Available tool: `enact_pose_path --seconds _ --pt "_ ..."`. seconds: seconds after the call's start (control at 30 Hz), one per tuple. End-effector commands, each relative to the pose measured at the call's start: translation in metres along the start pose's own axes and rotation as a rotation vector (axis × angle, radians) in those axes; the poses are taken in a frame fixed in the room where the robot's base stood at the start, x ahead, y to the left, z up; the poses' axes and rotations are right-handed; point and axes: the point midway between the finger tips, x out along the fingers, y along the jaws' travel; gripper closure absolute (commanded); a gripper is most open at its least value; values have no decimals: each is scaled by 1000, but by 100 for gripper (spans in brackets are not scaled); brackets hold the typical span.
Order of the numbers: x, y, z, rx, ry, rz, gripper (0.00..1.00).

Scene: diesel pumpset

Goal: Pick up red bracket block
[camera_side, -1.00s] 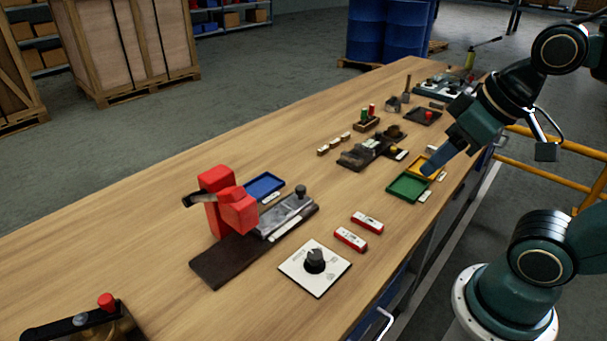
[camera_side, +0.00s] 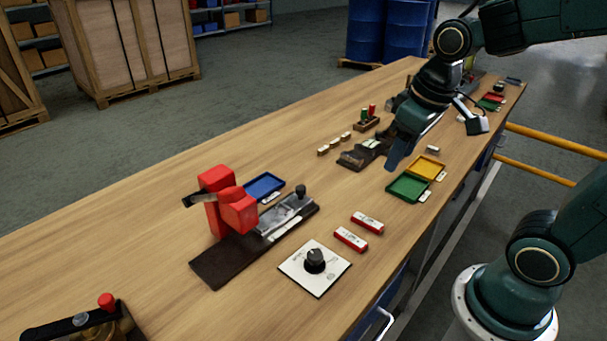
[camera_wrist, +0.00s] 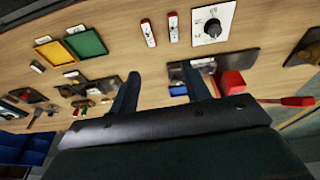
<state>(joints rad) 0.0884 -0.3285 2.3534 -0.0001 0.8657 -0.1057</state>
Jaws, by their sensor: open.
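A large red block (camera_side: 232,211) made of joined pieces stands by a dark base plate, left of centre in the side view, with a dark lever sticking out to its left. It also shows in the wrist view (camera_wrist: 232,83), right of my fingers. I cannot tell whether it is the named bracket block. Two small red-and-white blocks (camera_side: 351,239) (camera_side: 367,222) lie flat on the table in front of it. My gripper (camera_side: 396,155) is over the table's right part, well apart from the red pieces. Its two blue fingers (camera_wrist: 160,88) are spread with nothing between them.
A dial plate (camera_side: 314,268) lies in front of the red block, a blue tray (camera_side: 264,187) behind it. Green (camera_side: 408,188) and yellow (camera_side: 428,168) trays lie near my gripper. A dark fixture (camera_side: 362,155) is just left of the fingers. Table between fixture and red block is mostly clear.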

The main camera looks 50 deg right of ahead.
Motion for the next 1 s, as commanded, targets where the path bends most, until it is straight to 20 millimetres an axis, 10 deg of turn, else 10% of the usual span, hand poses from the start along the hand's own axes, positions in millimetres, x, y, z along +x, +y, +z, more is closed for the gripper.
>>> enact_pose_path --seconds 0.6,1.0 --pt "86 32 -38 -15 -233 -25 53" --pt "96 34 -40 -16 -250 -29 53"
